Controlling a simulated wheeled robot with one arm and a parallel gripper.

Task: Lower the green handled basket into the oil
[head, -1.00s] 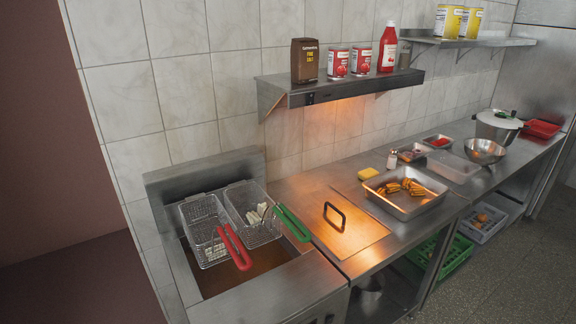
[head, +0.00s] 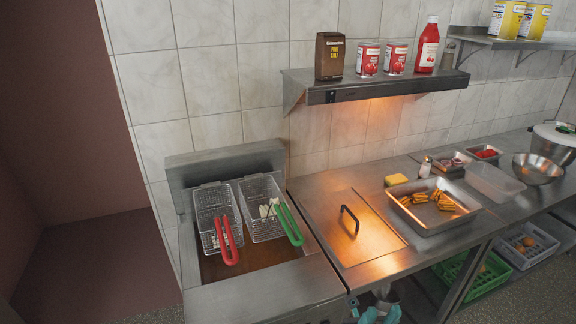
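The green handled basket (head: 260,222) is a wire basket at the right side of the fryer, with several pale pieces inside. Its green handle (head: 289,224) points toward the front right. It appears to sit above the brown oil (head: 262,257), near the back wall of the fryer. A red handled basket (head: 209,205) is beside it on the left. My gripper (head: 381,315) shows only as two teal fingertips at the bottom edge, apart and with nothing seen between them. It is below the counter front, right of and well away from the baskets.
A flat metal lid (head: 372,240) with a black handle lies right of the fryer. A steel tray (head: 446,221) of browned food and a yellow sponge (head: 396,180) stand beyond it. A shelf (head: 385,88) with cans, a carton and a red bottle overhangs the counter's back.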

